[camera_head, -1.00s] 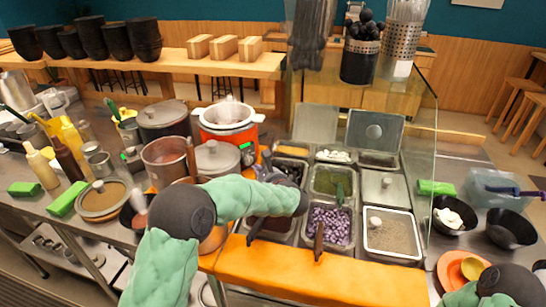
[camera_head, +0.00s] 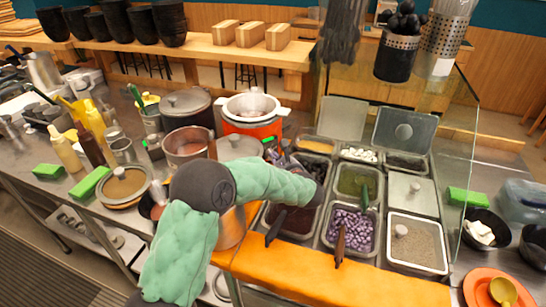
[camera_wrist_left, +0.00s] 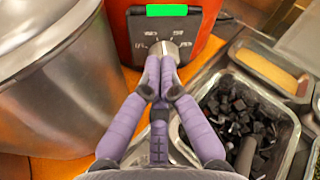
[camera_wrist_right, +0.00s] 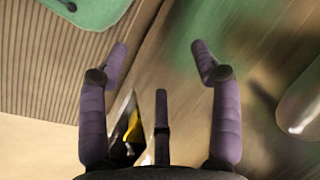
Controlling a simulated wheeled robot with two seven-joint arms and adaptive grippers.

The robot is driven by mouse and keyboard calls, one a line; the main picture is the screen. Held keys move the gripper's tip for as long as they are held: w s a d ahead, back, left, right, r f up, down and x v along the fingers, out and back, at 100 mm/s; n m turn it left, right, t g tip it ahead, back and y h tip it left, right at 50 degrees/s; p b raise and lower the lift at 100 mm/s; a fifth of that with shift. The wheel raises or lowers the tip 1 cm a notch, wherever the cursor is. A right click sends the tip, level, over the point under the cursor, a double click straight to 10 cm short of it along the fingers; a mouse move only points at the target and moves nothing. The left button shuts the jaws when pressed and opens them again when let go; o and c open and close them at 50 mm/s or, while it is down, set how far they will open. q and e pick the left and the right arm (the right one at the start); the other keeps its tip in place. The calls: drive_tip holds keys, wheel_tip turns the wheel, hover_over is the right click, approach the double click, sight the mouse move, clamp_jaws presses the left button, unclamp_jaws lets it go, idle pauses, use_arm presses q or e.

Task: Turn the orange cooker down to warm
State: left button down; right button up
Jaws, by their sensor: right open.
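The orange cooker (camera_head: 238,129), with a white inner pot, stands behind the covered pots in the head view. In the left wrist view its orange front (camera_wrist_left: 121,32) carries a dark panel with a lit green display (camera_wrist_left: 167,10) and a small metal knob (camera_wrist_left: 173,49) below. My left gripper (camera_wrist_left: 160,62) has its fingertips together right at the knob, overlapping its lower left side. I cannot tell whether they touch it. In the head view my arm hides most of this gripper. My right gripper (camera_wrist_right: 157,47) is open and empty, seen only in the right wrist view.
A large metal pot (camera_wrist_left: 55,90) stands close left of my left gripper. A bin of dark chunks (camera_wrist_left: 250,115) lies close on the right. Several topping bins fill the counter beside an orange board (camera_head: 320,277). A glass guard (camera_head: 458,150) stands at the right.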

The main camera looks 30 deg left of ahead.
use_arm(q)
drive_tip(key=shift+w+a+b, duration=0.3)
drive_tip(key=shift+w+a, duration=0.05)
drive_tip(key=shift+a, duration=0.4)
drive_tip(key=shift+w+a+b, duration=0.25)
drive_tip(key=shift+w+a, duration=0.1)
drive_tip(key=shift+a, duration=0.35)
drive_tip(key=shift+d+f+b, duration=0.15)
drive_tip(key=shift+f+b, duration=0.15)
drive_tip(key=shift+s+f+b, duration=0.2)
drive_tip(key=shift+f+b, duration=0.05)
drive_tip(key=shift+b, duration=0.45)
drive_tip(key=shift+r, duration=0.1)
drive_tip(key=shift+s+r, duration=0.1)
drive_tip(key=shift+r, duration=0.2)
drive_tip(key=shift+f+v, duration=0.15)
drive_tip(key=shift+v, duration=1.25)
drive_tip(key=shift+f+v, duration=0.15)
drive_tip(key=shift+v, duration=1.25)
